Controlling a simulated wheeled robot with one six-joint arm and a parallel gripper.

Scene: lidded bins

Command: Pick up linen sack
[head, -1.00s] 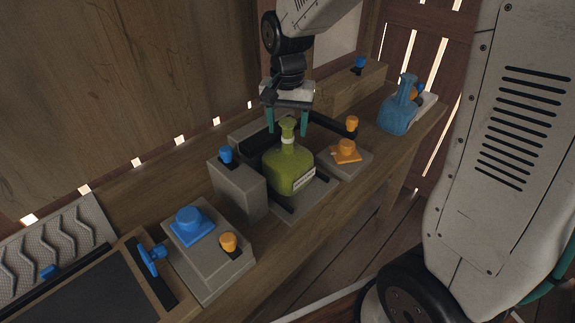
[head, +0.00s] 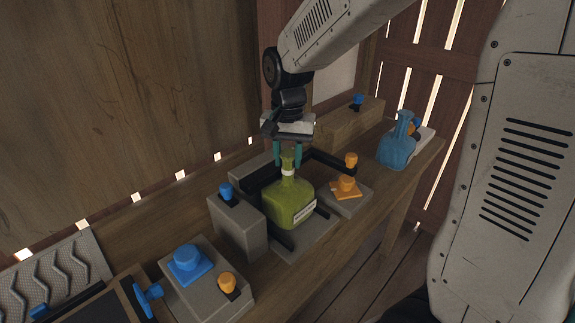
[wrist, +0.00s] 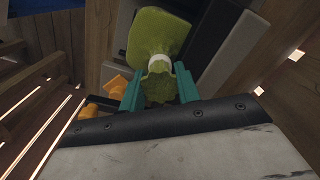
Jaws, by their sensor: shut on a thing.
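A green sack (head: 290,203) with a narrow tied neck and a pale band stands on a grey block fixture in the middle of the bench. A small pale label is on its lower front. My gripper (head: 289,156) is above it, pointing down, with its teal fingers shut on the top of the sack's neck. In the wrist view the green sack (wrist: 158,40) shows with its neck between the two teal fingers. A blue sack (head: 397,146) of similar shape stands at the right end of the bench. I cannot tell which sack is linen.
A dark bar (head: 333,164) runs close behind the sack. A wooden wall backs the bench.

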